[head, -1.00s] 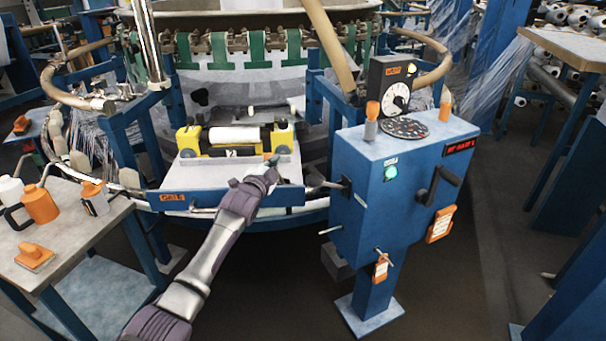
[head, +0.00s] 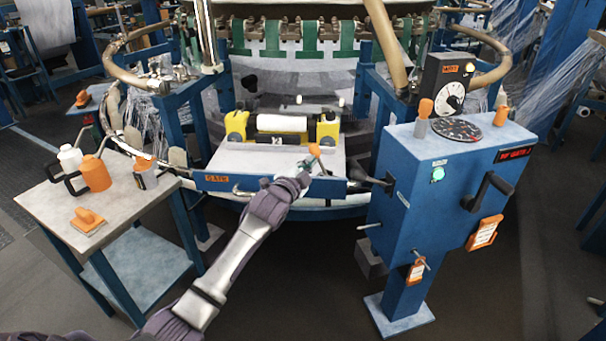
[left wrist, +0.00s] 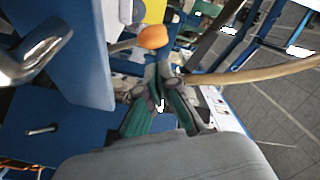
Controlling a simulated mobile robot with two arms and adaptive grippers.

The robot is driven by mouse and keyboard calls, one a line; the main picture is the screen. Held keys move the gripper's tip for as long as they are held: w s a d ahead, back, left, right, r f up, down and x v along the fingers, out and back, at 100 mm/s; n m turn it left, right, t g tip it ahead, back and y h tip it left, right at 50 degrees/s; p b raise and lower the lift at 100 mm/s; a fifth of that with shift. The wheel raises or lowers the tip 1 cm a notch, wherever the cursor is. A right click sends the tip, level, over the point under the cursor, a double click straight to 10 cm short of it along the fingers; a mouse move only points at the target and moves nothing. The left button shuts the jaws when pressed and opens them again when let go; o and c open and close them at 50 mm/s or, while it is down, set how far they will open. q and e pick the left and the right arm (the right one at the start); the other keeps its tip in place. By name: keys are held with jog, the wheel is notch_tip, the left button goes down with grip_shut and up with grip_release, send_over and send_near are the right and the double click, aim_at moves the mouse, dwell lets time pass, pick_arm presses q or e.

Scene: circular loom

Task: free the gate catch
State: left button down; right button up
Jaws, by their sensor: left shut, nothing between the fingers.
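The gate is a blue panel (head: 328,188) with an orange GATE label, across the front of the loom. A lever with an orange knob (head: 315,150) stands at its upper edge, right of middle; I take it for the catch. The knob also shows in the left wrist view (left wrist: 153,37), beside the blue panel (left wrist: 70,75). My left gripper (head: 304,174) is shut and empty, just below and left of the knob. In the left wrist view its green-padded fingers (left wrist: 163,85) are together, apart from the knob. My right gripper is out of view.
A yellow-ended roller unit (head: 283,124) sits behind the gate. A blue control box (head: 415,190) with a crank stands at right. A side table (head: 125,192) with orange and white bottles stands at left. Open floor lies between them.

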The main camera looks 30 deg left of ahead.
pick_arm(q)
jog(key=s, duration=0.6)
jog(key=shift+d+r, duration=0.1)
jog(key=shift+d, duration=0.05)
jog(key=shift+w, duration=0.1)
